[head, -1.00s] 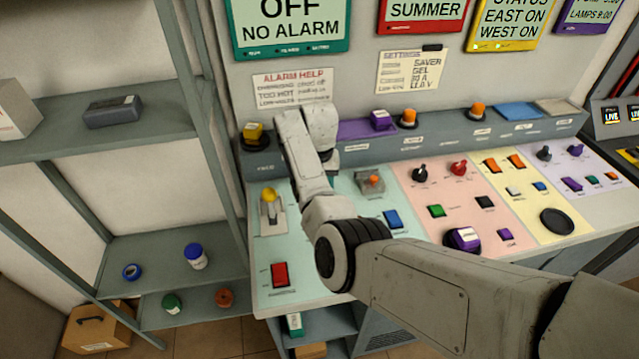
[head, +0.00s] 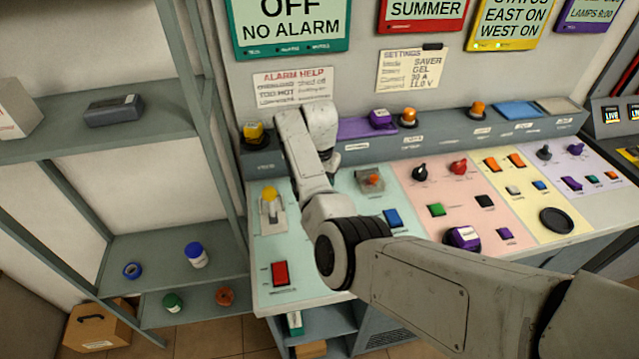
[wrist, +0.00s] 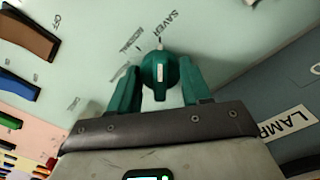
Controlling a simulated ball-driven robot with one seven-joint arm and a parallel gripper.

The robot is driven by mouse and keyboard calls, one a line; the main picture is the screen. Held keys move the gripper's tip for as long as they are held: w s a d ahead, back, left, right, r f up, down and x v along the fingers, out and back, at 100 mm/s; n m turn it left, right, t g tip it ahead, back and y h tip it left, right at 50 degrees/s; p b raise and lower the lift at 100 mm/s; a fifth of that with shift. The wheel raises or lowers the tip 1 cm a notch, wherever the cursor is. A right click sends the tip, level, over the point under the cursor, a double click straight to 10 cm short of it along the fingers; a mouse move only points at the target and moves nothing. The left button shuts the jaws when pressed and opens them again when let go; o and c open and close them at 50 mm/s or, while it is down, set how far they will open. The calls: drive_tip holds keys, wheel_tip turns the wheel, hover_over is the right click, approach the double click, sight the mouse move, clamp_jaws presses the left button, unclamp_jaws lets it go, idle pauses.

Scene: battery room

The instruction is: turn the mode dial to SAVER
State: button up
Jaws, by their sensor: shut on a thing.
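The mode dial (wrist: 160,72) is a round teal knob with a white line on it, in the middle of the wrist view. My gripper (wrist: 158,82) has its two teal fingers shut on the dial, one on each side. The white line points up, toward a spot between the printed SAVER (wrist: 179,24) and the word left of it, closer to SAVER. Another printed label lies further left. In the head view my arm hides the dial and my fingers. The settings note (head: 411,70) on the wall reads SAVER in its top line.
A brown switch (wrist: 30,36) and a blue switch (wrist: 18,85) are left in the wrist view. A yellow-knobbed lever (head: 270,195) stands left of my arm.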

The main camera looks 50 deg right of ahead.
drive_tip(key=o, duration=1.1)
drive_tip(key=shift+c, duration=0.2)
drive_tip(key=shift+r, duration=0.1)
wheel_tip(320, 180, up, 11)
drive_tip(key=b, duration=0.1)
drive_tip(key=shift+b, duration=0.3)
drive_tip(key=shift+f, duration=0.2)
